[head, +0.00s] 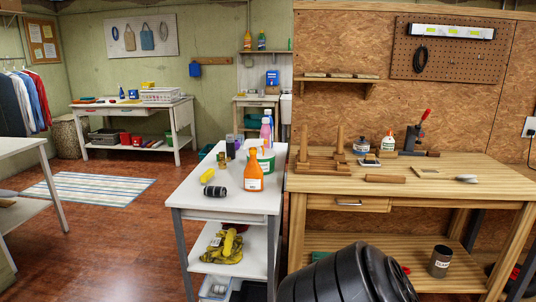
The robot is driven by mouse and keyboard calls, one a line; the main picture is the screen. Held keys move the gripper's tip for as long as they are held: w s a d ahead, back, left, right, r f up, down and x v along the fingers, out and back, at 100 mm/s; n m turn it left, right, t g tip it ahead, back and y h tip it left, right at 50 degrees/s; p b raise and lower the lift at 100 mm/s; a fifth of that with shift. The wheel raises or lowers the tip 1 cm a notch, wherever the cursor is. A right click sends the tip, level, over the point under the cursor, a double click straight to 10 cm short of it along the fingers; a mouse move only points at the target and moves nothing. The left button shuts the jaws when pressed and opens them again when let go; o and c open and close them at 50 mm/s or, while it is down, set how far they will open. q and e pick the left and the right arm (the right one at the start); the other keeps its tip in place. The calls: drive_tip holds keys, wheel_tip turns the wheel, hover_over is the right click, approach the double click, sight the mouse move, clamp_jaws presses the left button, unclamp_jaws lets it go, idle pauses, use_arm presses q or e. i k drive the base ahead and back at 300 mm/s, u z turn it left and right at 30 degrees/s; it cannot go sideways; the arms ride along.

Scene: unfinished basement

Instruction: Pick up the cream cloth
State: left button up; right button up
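I cannot pick out a clearly cream cloth in the head view. A crumpled yellow cloth-like item (222,247) lies on the lower shelf of the white table in the middle. A small tan item (7,203) sits on the lower shelf of the white table at the left edge, too cut off to identify.
The white table (190,199) holds an orange bottle (254,171), a black roll (222,192) and other bottles. A wooden workbench (430,169) with tools stands at right. A striped rug (90,187) lies on open floor at left.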

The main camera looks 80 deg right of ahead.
sight(467, 179)
drive_tip(key=z, duration=3.85)
